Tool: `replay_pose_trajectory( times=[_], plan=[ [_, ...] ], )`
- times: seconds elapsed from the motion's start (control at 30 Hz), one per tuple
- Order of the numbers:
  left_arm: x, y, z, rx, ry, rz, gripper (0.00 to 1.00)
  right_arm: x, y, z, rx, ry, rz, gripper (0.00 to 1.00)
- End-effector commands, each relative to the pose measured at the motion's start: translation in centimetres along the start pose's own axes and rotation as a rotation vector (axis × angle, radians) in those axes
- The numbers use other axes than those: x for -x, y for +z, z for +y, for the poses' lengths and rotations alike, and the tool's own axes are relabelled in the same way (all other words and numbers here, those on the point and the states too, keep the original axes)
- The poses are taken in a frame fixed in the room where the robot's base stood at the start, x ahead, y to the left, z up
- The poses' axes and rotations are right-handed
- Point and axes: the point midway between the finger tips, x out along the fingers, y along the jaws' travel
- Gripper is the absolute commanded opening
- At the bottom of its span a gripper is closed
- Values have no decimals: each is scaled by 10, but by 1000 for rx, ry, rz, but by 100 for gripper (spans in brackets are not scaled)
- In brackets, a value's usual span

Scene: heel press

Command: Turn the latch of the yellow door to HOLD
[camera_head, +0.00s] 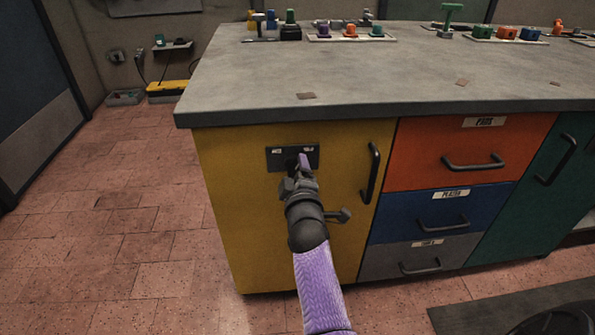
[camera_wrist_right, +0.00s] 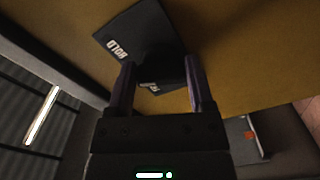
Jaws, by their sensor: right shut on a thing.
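The yellow door (camera_head: 240,220) is the left front of the workbench and looks shut. A dark latch plate (camera_head: 274,162) with two small white labels is near its top. In the right wrist view one label on the plate (camera_wrist_right: 143,35) reads HOLD; the other is partly hidden. My right gripper (camera_head: 303,162) is at the plate, its purple fingers (camera_wrist_right: 160,85) on either side of the dark latch (camera_wrist_right: 168,73), shut on it. The fingers and wrist hide most of the latch, so its exact angle is unclear. My left gripper is not in view.
A black vertical handle (camera_head: 371,173) is on the door's right side. Orange (camera_head: 425,150), blue (camera_head: 400,213) and grey drawers stand to the right, then a green door (camera_head: 555,190). Coloured fixtures line the back of the bench top (camera_head: 400,80). The floor at left is clear.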

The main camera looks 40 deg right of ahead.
Motion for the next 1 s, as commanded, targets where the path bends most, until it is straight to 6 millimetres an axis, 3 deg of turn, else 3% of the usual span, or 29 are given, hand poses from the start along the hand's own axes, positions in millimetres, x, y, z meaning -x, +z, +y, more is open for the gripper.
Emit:
replay_pose_trajectory(
  times=[0.5, 1.0],
  plan=[
    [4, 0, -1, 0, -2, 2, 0, 0, 0, -2, -334, -2, -2, 9],
    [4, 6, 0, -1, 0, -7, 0, 0, 0, -3, -406, -2, -2, 9]
  ],
)
